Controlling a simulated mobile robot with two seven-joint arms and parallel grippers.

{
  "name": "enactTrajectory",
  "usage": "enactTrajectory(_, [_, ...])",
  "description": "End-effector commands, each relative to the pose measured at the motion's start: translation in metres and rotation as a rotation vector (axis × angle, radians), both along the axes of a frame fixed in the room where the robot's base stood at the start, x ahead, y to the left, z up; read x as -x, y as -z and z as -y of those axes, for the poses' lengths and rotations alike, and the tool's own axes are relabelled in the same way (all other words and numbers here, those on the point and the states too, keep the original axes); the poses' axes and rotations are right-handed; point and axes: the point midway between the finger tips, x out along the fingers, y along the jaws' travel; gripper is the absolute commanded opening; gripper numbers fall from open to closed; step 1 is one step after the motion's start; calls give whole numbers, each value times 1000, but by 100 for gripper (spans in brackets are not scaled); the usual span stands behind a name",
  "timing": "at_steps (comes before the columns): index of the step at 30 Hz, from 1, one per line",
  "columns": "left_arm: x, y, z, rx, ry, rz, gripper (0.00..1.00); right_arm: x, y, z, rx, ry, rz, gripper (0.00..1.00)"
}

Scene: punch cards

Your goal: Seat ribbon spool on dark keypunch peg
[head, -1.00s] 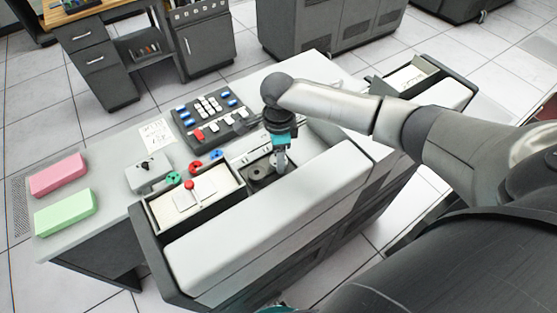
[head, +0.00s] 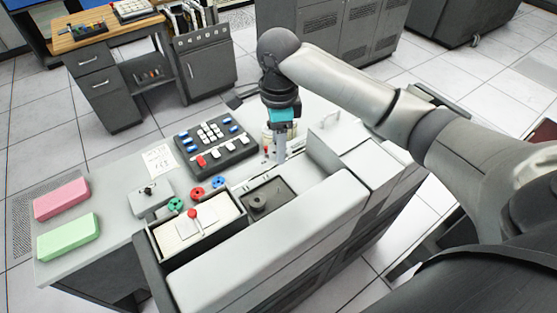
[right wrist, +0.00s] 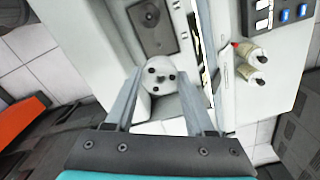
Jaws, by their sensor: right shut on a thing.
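My right gripper (head: 281,156) hangs over the back part of the keypunch deck, pointing down. In the right wrist view its two fingers (right wrist: 163,78) close on a pale round piece (right wrist: 159,71) with several dark holes in its face, apparently the ribbon spool. In the head view the fingers mostly hide it. The dark keypunch peg (head: 258,202) stands in a black recess, bare, in front and to the left of the gripper. It also shows at the top of the right wrist view (right wrist: 152,13). The held piece is apart from the peg. My left gripper is out of view.
Green (head: 175,205), red (head: 197,194) and blue (head: 218,182) small round parts lie left of the recess. A card tray (head: 200,218), a keyboard (head: 215,145) and pink (head: 62,199) and green (head: 69,237) blocks are nearby. A long white cover (head: 265,240) borders the front.

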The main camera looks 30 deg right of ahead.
Motion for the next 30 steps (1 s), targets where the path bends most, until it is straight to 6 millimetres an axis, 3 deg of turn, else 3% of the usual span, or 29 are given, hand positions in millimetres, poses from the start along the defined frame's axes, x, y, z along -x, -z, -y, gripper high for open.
enactTrajectory(3, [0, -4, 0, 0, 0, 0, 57, -1, -24, -1, -1, 0, 2, 1])
enactTrajectory(9, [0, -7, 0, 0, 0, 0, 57, 0, -43, -1, -2, -1, 1, 1])
enactTrajectory(30, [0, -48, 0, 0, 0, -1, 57, 0, -66, 0, -1, 0, -2, 1])
